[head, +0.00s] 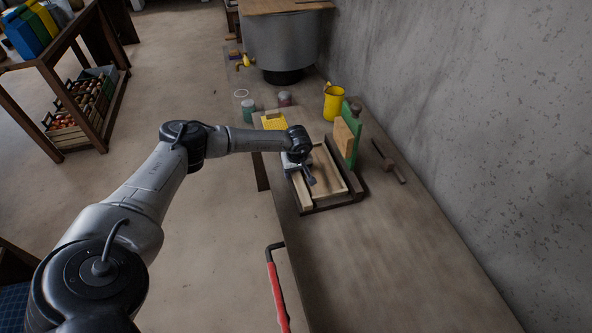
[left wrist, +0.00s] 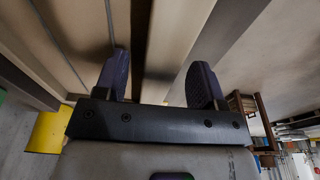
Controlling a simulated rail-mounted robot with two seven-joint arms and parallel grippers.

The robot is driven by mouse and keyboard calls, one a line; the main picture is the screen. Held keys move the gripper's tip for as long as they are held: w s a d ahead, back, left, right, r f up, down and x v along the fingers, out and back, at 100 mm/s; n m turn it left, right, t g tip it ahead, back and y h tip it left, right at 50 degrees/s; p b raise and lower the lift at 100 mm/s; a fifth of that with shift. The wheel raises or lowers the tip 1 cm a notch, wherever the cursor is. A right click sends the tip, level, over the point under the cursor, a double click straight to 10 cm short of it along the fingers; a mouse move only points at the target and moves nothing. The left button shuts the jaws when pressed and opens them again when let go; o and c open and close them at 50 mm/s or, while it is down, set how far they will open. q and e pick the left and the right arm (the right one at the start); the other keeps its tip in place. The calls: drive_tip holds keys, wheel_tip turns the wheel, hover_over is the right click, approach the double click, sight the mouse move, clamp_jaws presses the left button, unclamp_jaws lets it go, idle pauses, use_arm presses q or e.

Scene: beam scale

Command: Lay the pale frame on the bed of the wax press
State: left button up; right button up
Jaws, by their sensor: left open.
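The pale frame (head: 344,176) is a light wooden rectangle lying flat on the bench. It appears to rest within the dark bed of the wax press (head: 335,204), whose dark edges show around it; exact seating is hard to tell. A green upright panel (head: 351,146) stands at the far right of the bed. My left gripper (head: 310,181) is over the left side of the frame, open. In the left wrist view its two fingers (left wrist: 160,86) stand apart on either side of a pale bar (left wrist: 174,42), with no visible grip on it. My right gripper is not in view.
A yellow sheet (head: 273,121), jars (head: 248,112) and a yellow jug (head: 333,103) stand beyond the press. A dark-handled tool (head: 389,163) lies on the right near the wall. A red-handled bar (head: 277,289) is at the bench's left edge. The near bench (head: 390,260) is clear.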

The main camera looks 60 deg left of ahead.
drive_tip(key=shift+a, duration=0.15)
use_arm(q)
wheel_tip(320, 180, up, 14)
drive_tip(key=d, duration=0.2)
drive_tip(key=shift+s+f, duration=0.15)
drive_tip(key=shift+s, duration=0.15)
idle(0.6)
